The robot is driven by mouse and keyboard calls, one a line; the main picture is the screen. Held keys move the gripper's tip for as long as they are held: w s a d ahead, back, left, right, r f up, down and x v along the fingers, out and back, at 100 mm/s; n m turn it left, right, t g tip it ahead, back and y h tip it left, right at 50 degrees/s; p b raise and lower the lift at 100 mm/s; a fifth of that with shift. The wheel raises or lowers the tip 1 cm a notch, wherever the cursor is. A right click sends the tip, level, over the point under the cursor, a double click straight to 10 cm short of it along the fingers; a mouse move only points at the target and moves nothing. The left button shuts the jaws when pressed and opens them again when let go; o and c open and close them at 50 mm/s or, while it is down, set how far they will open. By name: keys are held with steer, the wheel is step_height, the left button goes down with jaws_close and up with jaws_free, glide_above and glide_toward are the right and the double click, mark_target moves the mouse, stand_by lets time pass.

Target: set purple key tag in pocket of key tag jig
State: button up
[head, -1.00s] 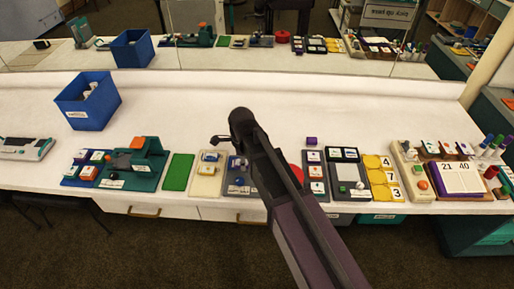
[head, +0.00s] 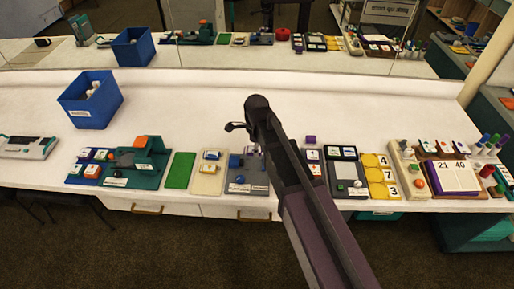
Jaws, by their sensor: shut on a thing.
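A small purple block (head: 310,139), which may be the purple key tag, lies at the back end of a dark panel (head: 314,168) with white squares, right of my arm. I cannot tell for sure which fixture is the key tag jig. A grey plate (head: 246,188) with blue parts lies just left of my arm and is partly covered by it. My dark arm reaches over the counter from the lower right. A small dark hooked part sticks out left of its end.
Along the front edge are a green fixture (head: 147,173), a green mat (head: 179,170), a cream plate (head: 207,181), yellow number cards (head: 376,175) and a calendar-like stand (head: 458,178). A blue bin (head: 92,108) stands at the back left. The white counter (head: 190,105) behind is clear.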

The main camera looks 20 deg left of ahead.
mark_target(256, 165)
steer(key=shift+f+b, duration=3.2)
steer(key=shift+f, duration=0.05)
steer(key=o, duration=1.1)
steer(key=shift+c, duration=0.2)
steer(key=shift+r, duration=0.15)
